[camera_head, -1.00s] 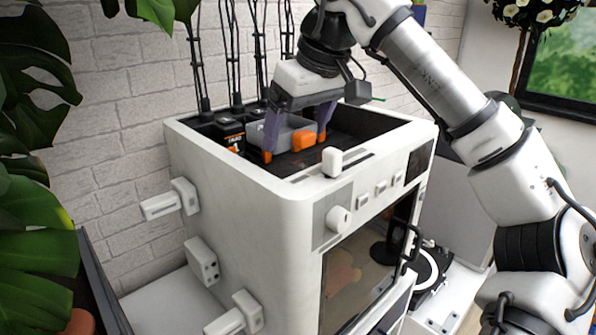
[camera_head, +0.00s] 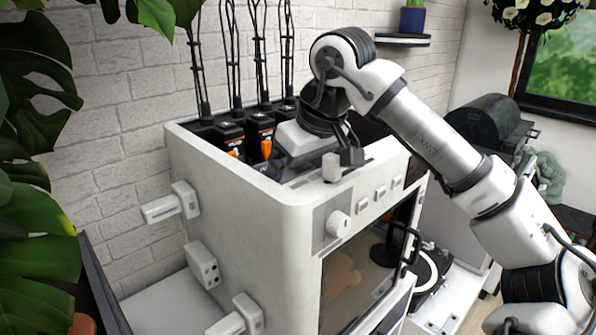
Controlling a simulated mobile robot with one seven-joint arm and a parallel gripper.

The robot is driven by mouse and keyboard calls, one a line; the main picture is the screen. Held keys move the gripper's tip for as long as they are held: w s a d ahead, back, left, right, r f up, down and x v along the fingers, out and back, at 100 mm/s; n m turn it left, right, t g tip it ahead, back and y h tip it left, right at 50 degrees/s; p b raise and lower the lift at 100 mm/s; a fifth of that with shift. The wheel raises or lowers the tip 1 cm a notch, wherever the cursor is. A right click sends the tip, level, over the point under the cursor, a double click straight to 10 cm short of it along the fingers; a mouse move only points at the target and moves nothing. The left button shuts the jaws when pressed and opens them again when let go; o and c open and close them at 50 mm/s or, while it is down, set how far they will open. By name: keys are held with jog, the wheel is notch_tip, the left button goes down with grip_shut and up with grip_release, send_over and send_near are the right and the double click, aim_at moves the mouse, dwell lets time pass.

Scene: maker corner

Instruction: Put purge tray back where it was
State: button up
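My gripper (camera_head: 308,142) reaches down into the open top of the white 3D-printer-like machine (camera_head: 240,190). Its fingers are below the machine's front rim and hidden, so I cannot see whether they are open or shut. The purge tray, seen earlier as a grey box with an orange front between the fingers, is not clearly visible now. It is likely hidden behind the rim and my gripper. Whether it rests on the machine's floor cannot be told.
Black units with orange parts (camera_head: 262,130) stand along the opening's back left, with cables rising from them. A turntable (camera_head: 430,275) stands to the right. Large leaves (camera_head: 35,235) fill the left edge.

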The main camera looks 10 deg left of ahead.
jog(key=shift+o, duration=0.7)
jog(key=shift+r, duration=0.2)
jog(key=b+v, duration=0.1)
jog(key=v, duration=1.1)
